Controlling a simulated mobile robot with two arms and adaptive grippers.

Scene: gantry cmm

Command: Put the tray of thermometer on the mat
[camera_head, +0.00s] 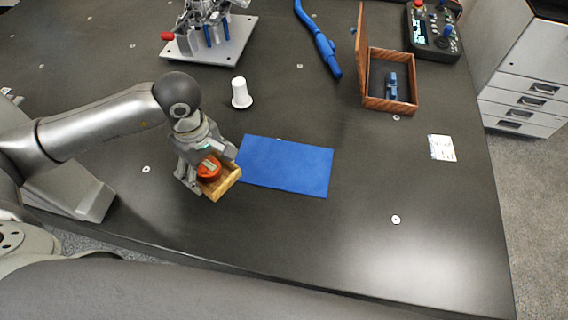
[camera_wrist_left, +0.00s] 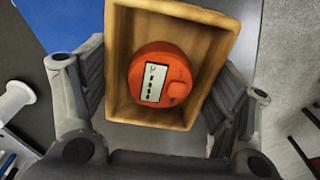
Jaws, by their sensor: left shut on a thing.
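The tray (camera_head: 225,184) is a small open wooden box that holds a round orange thermometer (camera_head: 208,168) with a pale display. My left gripper (camera_head: 207,173) is shut on the tray, with its fingers on two opposite sides. The left wrist view shows the tray (camera_wrist_left: 205,70) between the fingers and the thermometer (camera_wrist_left: 160,75) lying inside it. The mat (camera_head: 288,166) is a flat blue rectangle on the table, just right of the tray in the head view. Part of the mat (camera_wrist_left: 62,22) shows at the top left of the wrist view. My right gripper is in neither view.
A white spool-shaped piece (camera_head: 241,94) stands behind the mat. A metal fixture plate (camera_head: 210,42), a blue handheld tool (camera_head: 322,45), an open wooden case (camera_head: 391,88) and a control pendant (camera_head: 433,35) are farther back. A white card (camera_head: 441,148) lies at right. The mat is bare.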

